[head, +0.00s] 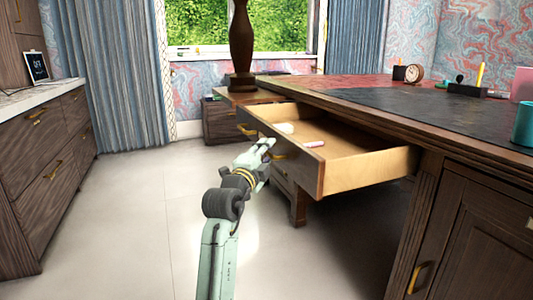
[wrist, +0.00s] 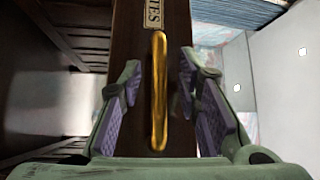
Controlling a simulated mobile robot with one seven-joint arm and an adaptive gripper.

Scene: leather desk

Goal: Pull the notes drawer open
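The notes drawer (head: 308,171) stands pulled well out of the desk, its pale wooden inside showing in the head view. In the wrist view, its dark front (wrist: 131,30) carries a label (wrist: 152,14) on which "TES" can be read. Its brass bar handle (wrist: 158,110) lies between the two purple-padded fingers of my gripper (wrist: 159,72). Gaps show on both sides of the handle, so the fingers are open and not clamped on it. In the head view, my gripper (head: 266,147) is right at the drawer's front and hides part of it.
A pink item (head: 314,144) and a whitish item (head: 285,127) lie in the drawer. The desk top (head: 400,102) holds a clock (head: 414,73) and a teal cup (head: 524,126). A dark cabinet (head: 55,150) stands at left. The pale floor (head: 140,220) between is clear.

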